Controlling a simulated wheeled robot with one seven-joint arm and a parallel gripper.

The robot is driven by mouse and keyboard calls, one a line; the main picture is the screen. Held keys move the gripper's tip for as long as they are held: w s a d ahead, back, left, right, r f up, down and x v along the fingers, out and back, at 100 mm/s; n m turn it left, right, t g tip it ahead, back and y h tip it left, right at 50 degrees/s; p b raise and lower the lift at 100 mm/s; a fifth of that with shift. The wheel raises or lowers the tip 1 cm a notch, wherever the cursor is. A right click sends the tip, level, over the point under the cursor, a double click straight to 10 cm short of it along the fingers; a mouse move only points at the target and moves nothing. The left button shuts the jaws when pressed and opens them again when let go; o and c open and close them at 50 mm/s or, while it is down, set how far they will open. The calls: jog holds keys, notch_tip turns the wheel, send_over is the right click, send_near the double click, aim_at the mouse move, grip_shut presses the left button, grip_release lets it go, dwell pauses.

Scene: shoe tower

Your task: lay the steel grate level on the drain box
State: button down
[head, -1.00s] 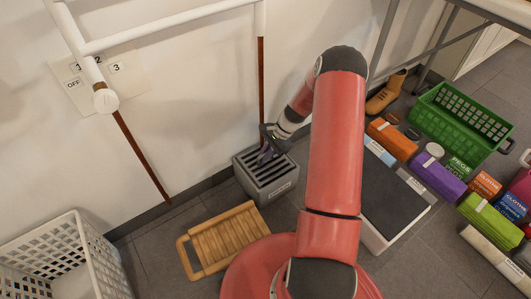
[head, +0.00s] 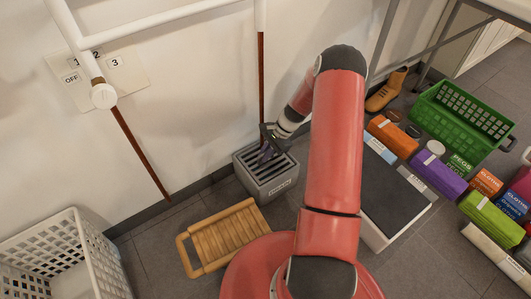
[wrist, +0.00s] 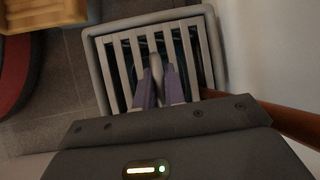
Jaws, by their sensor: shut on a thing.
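The drain box (head: 284,187) is a grey box with a "DRAIN" label, standing on the floor by the wall. The steel grate (head: 259,176), a slotted metal panel, lies over its top opening; in the wrist view the grate (wrist: 126,62) sits within the rim of the box (wrist: 92,58). My gripper (head: 265,154) is over the grate, and in the wrist view its purple-grey fingers (wrist: 157,82) are shut on a bar near the grate's middle. Small gaps to the rim show, and I cannot tell whether every edge is seated.
A wooden slatted board (head: 228,236) lies on the floor in front of the box. A white basket (head: 88,240) stands at the left. A brown pipe (head: 261,80) runs down the wall behind the box. A green crate (head: 461,117) and several packages lie at the right.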

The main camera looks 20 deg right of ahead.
jog(key=c, duration=1.4)
grip_release()
jog(key=shift+r, duration=0.1)
jog(key=p+v, duration=0.1)
jog(key=v, duration=0.6)
jog(key=shift+d+r, duration=0.25)
jog(key=shift+r, duration=0.05)
notch_tip(320, 180, up, 14)
jog(key=n+h+p, duration=0.2)
jog(key=n+p, duration=0.1)
jog(key=n, duration=0.1)
send_over(268, 162)
jog(key=s+a+r+n+t+h+p, duration=0.1)
jog(key=s+a+r+n, duration=0.2)
jog(key=r, duration=0.5)
jog(key=s+a+r+n+h+p, duration=0.1)
jog(key=s+a+r+h, duration=0.2)
jog(key=r, duration=0.4)
jog(key=s+a+r+n+t+p, duration=0.1)
jog(key=s+r+n, duration=0.1)
jog(key=s+r, duration=0.2)
jog(key=s+a+r+n+t+p, duration=0.2)
jog(key=s+r+n, duration=0.1)
jog(key=s, duration=0.5)
jog(key=s+a+r+n+t+p, duration=0.1)
jog(key=s+a+r+n, duration=0.1)
jog(key=s+r, duration=0.4)
jog(key=shift+s+a, duration=0.2)
jog(key=shift+s, duration=0.3)
